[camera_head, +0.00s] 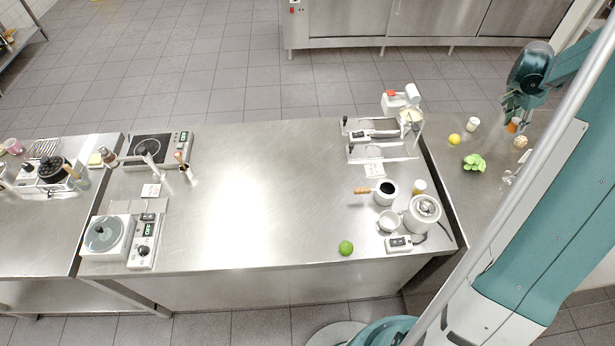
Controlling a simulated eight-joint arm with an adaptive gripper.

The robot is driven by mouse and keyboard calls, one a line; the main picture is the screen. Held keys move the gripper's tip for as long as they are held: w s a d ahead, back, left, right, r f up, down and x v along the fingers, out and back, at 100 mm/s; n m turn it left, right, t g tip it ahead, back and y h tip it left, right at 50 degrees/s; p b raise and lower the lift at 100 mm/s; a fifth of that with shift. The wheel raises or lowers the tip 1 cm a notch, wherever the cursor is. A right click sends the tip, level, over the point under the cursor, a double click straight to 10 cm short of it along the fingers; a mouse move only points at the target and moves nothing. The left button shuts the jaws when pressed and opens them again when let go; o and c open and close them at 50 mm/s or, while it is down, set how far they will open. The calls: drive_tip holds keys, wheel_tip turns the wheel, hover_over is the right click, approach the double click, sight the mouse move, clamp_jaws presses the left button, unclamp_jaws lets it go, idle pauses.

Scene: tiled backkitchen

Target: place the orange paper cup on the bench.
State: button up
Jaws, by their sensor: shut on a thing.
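The orange paper cup (513,125) is small in view, over the right-hand steel worktop and under my gripper. My gripper (514,113) is shut on the cup, pointing down from the upper right; its fingers hide the cup's upper part. I cannot tell whether the cup's base touches the worktop. A large steel bench (255,190) fills the middle, with a wide bare area at its centre. The right-hand steel worktop (455,195) stands beside it, across a dark gap.
A white cup (472,124), a yellow lemon (454,139), a lettuce (474,163) and a brownish round item (520,142) surround the cup. The middle bench's right end holds a saucepan (385,192), a kettle (423,212) and a lime (345,248). Hot plates stand at its left.

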wheel_tip(320, 180, up, 8)
drive_tip(key=w+a+n+t, duration=0.1)
drive_tip(key=w+a+n, duration=0.2)
drive_tip(key=a, duration=0.8)
drive_tip(key=w+a+n+t+y+b, duration=0.1)
drive_tip(key=w+a+n, duration=0.2)
drive_tip(key=w+a, duration=0.5)
drive_tip(key=w+a+n+b, duration=0.1)
drive_tip(key=w+a+n, duration=0.2)
drive_tip(key=a, duration=1.2)
drive_tip(key=shift+w+a+f+t+y, duration=0.1)
drive_tip(key=shift+w+f+t+y, duration=0.1)
drive_tip(key=shift+w, duration=0.7)
drive_tip(key=shift+w+f+t+y, duration=0.1)
drive_tip(key=shift+w+t+y, duration=0.1)
drive_tip(key=shift+w, duration=0.65)
drive_tip(key=w+a+n+t+y+b, duration=0.2)
drive_tip(key=a+n, duration=0.5)
drive_tip(key=a, duration=2.5)
wheel_tip(320, 180, down, 11)
drive_tip(key=g, duration=0.1)
drive_tip(key=shift+w+y, duration=0.15)
drive_tip(key=shift+y, duration=0.15)
drive_tip(key=shift+d+r, duration=0.1)
drive_tip(key=shift+f, duration=3.1)
